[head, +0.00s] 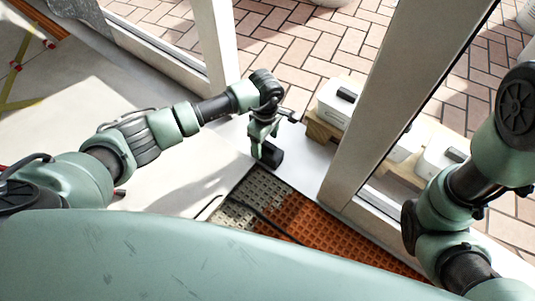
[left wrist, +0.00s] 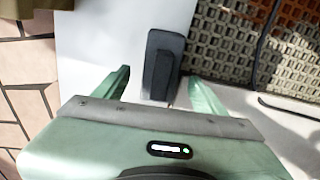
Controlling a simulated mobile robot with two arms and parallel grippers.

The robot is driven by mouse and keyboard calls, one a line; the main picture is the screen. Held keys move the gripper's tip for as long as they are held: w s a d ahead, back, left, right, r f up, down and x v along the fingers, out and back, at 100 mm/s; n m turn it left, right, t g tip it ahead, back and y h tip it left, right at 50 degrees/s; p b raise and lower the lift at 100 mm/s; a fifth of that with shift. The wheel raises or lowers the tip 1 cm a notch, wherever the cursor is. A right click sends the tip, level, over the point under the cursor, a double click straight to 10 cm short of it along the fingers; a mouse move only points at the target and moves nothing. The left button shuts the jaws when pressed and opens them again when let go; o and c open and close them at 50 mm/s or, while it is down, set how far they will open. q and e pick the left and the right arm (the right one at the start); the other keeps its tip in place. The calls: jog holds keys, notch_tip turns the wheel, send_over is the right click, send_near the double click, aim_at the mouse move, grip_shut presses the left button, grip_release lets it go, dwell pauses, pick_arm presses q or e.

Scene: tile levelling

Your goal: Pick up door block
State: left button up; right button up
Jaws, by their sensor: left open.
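The door block (head: 271,155) is a small black wedge-like block on the pale floor strip, at the far left corner of the floor grating. In the head view my left gripper (head: 262,142) is right above it and hides part of it. In the left wrist view the door block (left wrist: 163,62) lies just beyond the fingertips, roughly between their lines. The left gripper (left wrist: 159,78) is open, with nothing held between its fingers. My right arm shows at the right of the head view, but its gripper is not in view.
A floor grating (head: 300,215), part beige and part orange, lies beside the block, with a dark cable (head: 262,220) across it. A door post (head: 365,110) stands to the right. A white container (head: 337,100) sits on a wooden support (head: 322,128) near the post.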

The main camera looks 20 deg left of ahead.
aim_at(267, 150)
pick_arm(q)
jog(key=f+b, duration=0.2)
jog(key=f, duration=0.1)
jog(key=f+b, duration=0.1)
jog(key=shift+s+d+f+b, duration=0.1)
jog(key=shift+d+f+b, duration=0.2)
jog(key=shift+f, duration=0.05)
jog(key=shift+r, duration=0.1)
jog(key=shift+c, duration=0.3)
grip_shut()
